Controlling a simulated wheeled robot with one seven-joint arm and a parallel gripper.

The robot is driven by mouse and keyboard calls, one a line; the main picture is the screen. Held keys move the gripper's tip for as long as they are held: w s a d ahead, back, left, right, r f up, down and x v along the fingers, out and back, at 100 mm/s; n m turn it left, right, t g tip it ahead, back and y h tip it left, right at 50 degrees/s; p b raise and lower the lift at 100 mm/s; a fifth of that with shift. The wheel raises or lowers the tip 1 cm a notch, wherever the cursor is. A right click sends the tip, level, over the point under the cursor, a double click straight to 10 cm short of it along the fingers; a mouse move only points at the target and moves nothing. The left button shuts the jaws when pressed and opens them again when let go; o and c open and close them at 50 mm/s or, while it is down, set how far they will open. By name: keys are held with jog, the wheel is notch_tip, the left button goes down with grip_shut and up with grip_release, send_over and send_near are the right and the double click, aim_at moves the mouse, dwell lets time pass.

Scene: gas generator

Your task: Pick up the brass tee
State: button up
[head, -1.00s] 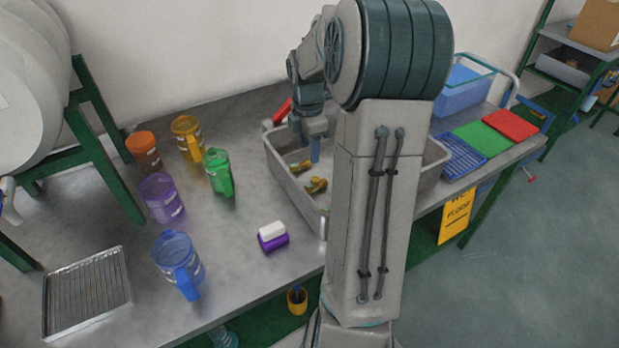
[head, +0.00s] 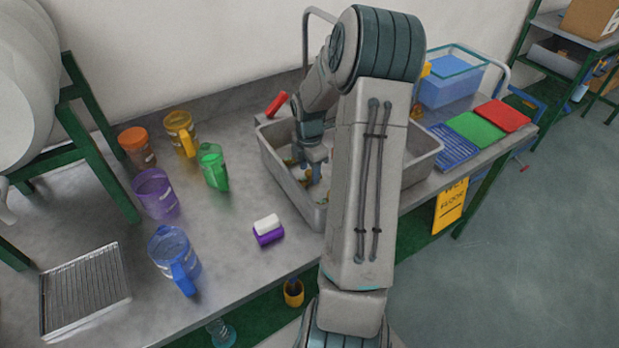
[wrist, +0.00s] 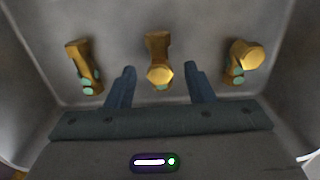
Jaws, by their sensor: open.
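Three brass fittings with green patches lie on the floor of a grey metal basin, all in the wrist view: a left one (wrist: 82,66), a middle one (wrist: 158,60) and a right one (wrist: 243,58). The middle one has a wide top and a round end facing me, which looks most like a tee, but I cannot tell for sure. My gripper (wrist: 161,78) is open, with its blue fingers on either side of the middle fitting's near end and nothing held. In the head view my gripper (head: 315,172) is down inside the basin (head: 278,172), close to the fittings.
The basin's walls surround my gripper. Left of it on the bench stand several coloured jugs, including a green one (head: 213,168), and a white and purple block (head: 267,229). A red object (head: 277,104) lies behind the basin. Coloured mats and a blue tub (head: 449,82) are to the right.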

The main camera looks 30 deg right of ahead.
jog(key=shift+f, duration=1.35)
grip_shut()
jog(key=shift+r, duration=0.1)
